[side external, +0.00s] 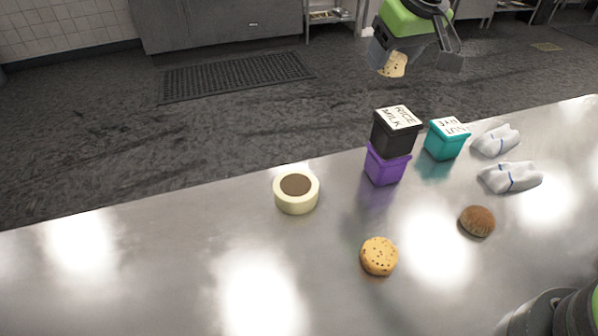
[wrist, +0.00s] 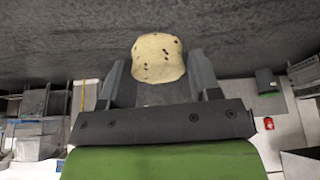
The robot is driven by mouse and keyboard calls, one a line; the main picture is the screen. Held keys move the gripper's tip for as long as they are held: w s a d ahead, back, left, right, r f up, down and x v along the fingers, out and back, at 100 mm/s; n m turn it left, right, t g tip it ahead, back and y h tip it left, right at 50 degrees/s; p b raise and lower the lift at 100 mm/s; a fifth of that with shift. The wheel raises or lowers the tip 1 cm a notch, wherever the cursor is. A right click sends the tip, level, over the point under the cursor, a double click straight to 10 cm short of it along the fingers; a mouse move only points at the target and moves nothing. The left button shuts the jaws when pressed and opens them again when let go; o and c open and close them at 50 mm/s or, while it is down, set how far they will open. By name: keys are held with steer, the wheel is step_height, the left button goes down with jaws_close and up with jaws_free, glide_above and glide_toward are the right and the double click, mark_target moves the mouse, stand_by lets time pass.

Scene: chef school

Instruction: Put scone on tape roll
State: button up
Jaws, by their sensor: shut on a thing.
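My gripper (side external: 405,55) is high at the top right of the side view, above and beyond the table's far edge. It is shut on a pale scone (side external: 393,65) with dark specks. In the wrist view the scone (wrist: 158,58) sits between the two fingers (wrist: 158,82), sticking out past their tips. The tape roll (side external: 296,192), a cream ring with a brown inside, lies flat on the metal table near its far edge. Nothing rests on it. It is lower and left of my gripper in the side view.
A black rice milk box (side external: 393,134) stands on a purple box (side external: 384,167). A teal box (side external: 446,141) is right of them. Two white cloth-like bundles (side external: 497,140) (side external: 511,178), a brown bun-like thing (side external: 477,221) and a speckled golden cookie (side external: 378,256) lie on the table (side external: 150,265). The left is clear.

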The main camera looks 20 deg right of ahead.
steer(key=s+a+n+y, duration=0.1)
steer(key=s+a+n, duration=0.15)
steer(key=a, duration=0.75)
steer(key=s+a+n+y, duration=0.15)
steer(key=s+a, duration=0.25)
steer(key=a, duration=0.6)
glide_above(288, 179)
steer(key=s, duration=0.1)
steer(key=shift+n+g+h, duration=0.3)
steer(key=shift+h, duration=0.15)
steer(key=f, duration=1.1)
steer(key=shift+s+d, duration=0.2)
steer(key=shift+d, duration=0.15)
steer(key=shift+f, duration=2)
steer(key=o, duration=0.9)
steer(key=shift+f, duration=0.15)
steer(key=v, duration=1.2)
steer(key=shift+d, duration=0.1)
